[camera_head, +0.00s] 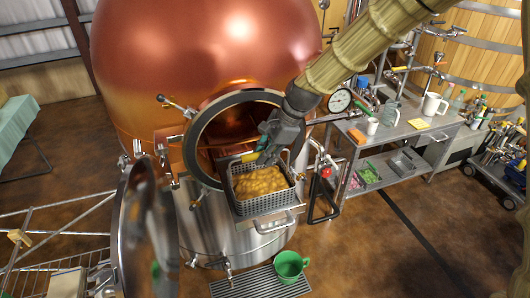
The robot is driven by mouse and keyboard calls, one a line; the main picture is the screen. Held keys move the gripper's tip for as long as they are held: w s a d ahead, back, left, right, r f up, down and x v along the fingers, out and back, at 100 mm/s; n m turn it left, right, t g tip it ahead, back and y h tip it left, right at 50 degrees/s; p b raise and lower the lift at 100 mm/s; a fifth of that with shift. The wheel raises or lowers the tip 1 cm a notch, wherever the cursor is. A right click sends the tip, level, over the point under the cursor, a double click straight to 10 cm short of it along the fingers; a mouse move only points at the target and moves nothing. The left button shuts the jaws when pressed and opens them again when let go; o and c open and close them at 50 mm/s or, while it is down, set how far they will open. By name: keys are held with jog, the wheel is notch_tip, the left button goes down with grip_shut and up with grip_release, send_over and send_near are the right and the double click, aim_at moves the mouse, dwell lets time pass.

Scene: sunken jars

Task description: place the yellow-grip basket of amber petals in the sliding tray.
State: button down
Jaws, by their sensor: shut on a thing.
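The metal mesh basket (262,204) is filled with amber petals (260,182). It is upright in front of the round opening (205,135) of the copper vessel. Its yellow grip (249,157) shows at the back, beside my gripper. My gripper (270,152) reaches down from the upper right and is shut on the basket's handle; the fingertips are partly hidden. The sliding tray (273,224) appears as a metal piece with a front handle just below the basket. I cannot tell whether the basket touches it.
The vessel's round door (145,235) hangs open at left. A steel work table (405,130) with cups and bins is at right. A wire rack (50,245) is at lower left. Brown floor is clear at lower right.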

jog(key=shift+f, duration=0.15)
jog(key=c, duration=1.3)
grip_release()
jog(key=shift+c, duration=0.2)
jog(key=b+v, duration=0.5)
jog(key=v, duration=0.7)
jog(key=shift+r+b, duration=0.2)
jog(key=shift+b, duration=0.1)
